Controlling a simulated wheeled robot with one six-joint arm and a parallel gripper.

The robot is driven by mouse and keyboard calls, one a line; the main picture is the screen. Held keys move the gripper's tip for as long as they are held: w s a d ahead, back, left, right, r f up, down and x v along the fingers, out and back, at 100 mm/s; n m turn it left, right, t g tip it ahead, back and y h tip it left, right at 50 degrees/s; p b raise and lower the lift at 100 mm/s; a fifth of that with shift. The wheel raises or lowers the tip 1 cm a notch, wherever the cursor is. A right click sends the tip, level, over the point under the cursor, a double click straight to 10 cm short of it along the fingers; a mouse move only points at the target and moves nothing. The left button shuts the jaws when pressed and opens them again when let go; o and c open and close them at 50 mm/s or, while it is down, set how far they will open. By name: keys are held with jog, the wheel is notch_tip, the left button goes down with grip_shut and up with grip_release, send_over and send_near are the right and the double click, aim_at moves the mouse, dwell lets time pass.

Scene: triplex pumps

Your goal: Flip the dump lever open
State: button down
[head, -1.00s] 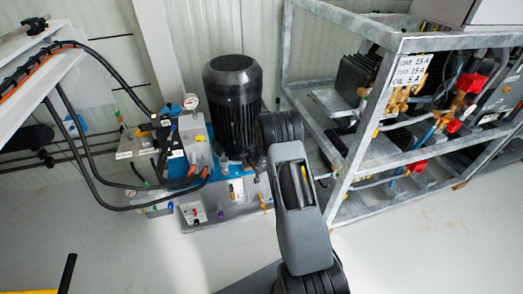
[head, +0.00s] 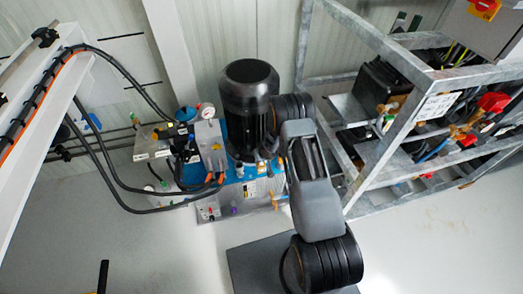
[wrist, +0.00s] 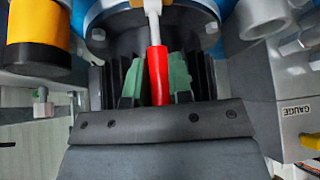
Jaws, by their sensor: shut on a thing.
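In the wrist view, the dump lever (wrist: 157,72) has a red grip on a pale metal stem. The stem rises to the top edge of the picture. My gripper (wrist: 157,88) has its two green fingers on either side of the red grip and is shut on it. The grip's lower end is hidden by the dark gripper body. In the head view, my arm reaches to the pump unit (head: 233,190) beside the black motor (head: 249,95); my gripper and the lever are hidden there.
A yellow-and-black cylinder (wrist: 38,35) and a grey block marked GAUGE (wrist: 295,110) flank the gripper. In the head view, black hoses (head: 100,185) loop at the left and a metal-framed rack (head: 395,145) stands close on the right. The floor in front is mostly clear.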

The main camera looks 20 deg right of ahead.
jog(key=shift+w+a, duration=0.1)
jog(key=c, duration=1.2)
grip_release()
jog(key=shift+o, duration=0.8)
jog(key=p+v, duration=0.2)
jog(key=v, duration=1.2)
jog(key=shift+p, duration=0.4)
